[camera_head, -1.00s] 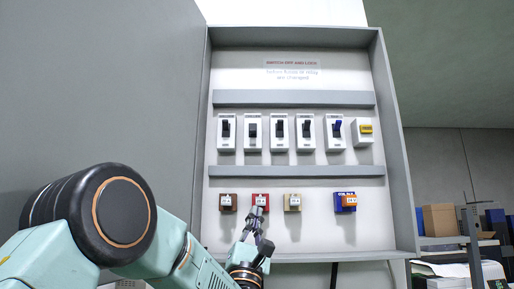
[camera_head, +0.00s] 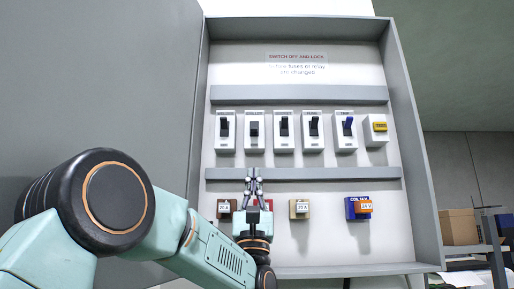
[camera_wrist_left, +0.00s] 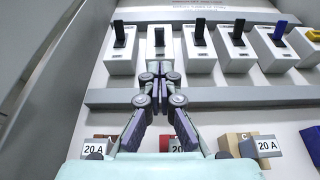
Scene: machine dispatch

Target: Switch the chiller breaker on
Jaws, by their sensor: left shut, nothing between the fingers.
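A row of white breakers with toggle levers runs across the open grey panel. My left gripper (camera_head: 253,172) is shut and empty, pointing up in front of the grey bar, just below that second breaker. In the wrist view its tips (camera_wrist_left: 160,69) overlap the breaker's lower edge. My right gripper is not in view.
Grey bars (camera_head: 340,173) run above and below the breaker row. Brown, red, tan and blue fuse blocks (camera_head: 299,209) sit below; my left gripper partly covers the red one. A yellow-fronted block (camera_head: 377,128) ends the breaker row. The panel's side walls (camera_head: 415,150) stand forward.

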